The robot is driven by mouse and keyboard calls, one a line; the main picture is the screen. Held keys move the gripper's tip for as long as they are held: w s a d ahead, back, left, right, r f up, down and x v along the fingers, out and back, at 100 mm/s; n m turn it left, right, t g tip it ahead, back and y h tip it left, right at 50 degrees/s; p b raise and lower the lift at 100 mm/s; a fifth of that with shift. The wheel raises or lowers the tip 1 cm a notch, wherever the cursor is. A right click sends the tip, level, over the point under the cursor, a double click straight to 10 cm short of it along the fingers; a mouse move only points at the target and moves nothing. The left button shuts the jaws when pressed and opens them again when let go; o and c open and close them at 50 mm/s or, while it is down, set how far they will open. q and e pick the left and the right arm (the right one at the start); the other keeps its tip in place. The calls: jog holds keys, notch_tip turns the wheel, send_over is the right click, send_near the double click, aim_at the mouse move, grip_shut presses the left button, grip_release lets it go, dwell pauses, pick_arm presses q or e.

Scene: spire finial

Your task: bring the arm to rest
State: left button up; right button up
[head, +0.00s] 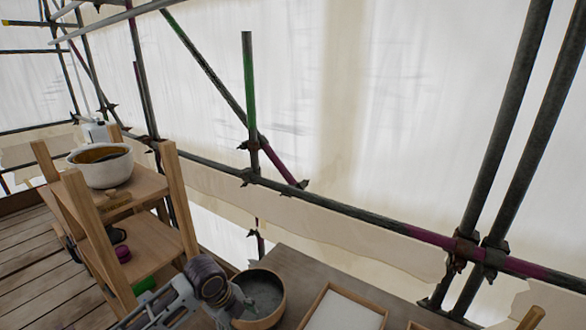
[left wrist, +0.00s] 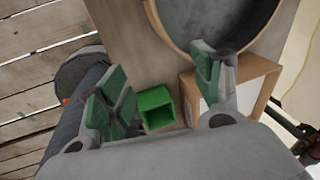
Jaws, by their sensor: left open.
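My left arm comes in from the bottom left of the head view, with its gripper (head: 238,304) at the near side of a wooden-rimmed bowl (head: 262,296) on the table. In the left wrist view my left gripper (left wrist: 162,86) is open, its green-padded fingers wide apart with nothing held between them. Beyond the fingers, the bowl (left wrist: 218,52) shows at the top and a small green open box (left wrist: 156,108) shows in the gap. I cannot tell whether the gripper touches the bowl. My right gripper is not in view.
A wooden-framed white tray (head: 343,311) lies right of the bowl on the grey-brown table (head: 300,268). A wooden shelf rack (head: 152,258) at left carries a white pot (head: 100,168). Scaffold poles (head: 250,110) and pale sheeting stand behind. Plank flooring (head: 35,255) lies at left.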

pick_arm(q)
jog(key=s+d+f+n+t, duration=0.2)
jog(key=s+n, duration=0.6)
jog(key=n, duration=0.3)
jog(key=s+a+f+n+y, duration=0.2)
jog(key=s+a+n, duration=0.7)
jog(key=a+n, duration=0.15)
notch_tip(320, 180, down, 33)
jog(key=s+g, duration=0.2)
jog(key=s, duration=0.1)
jog(key=s+a+f, duration=0.3)
jog(key=s+f, duration=1.7)
jog(key=s, duration=0.2)
jog(key=shift+a+g, duration=0.15)
jog(key=shift+g, duration=0.25)
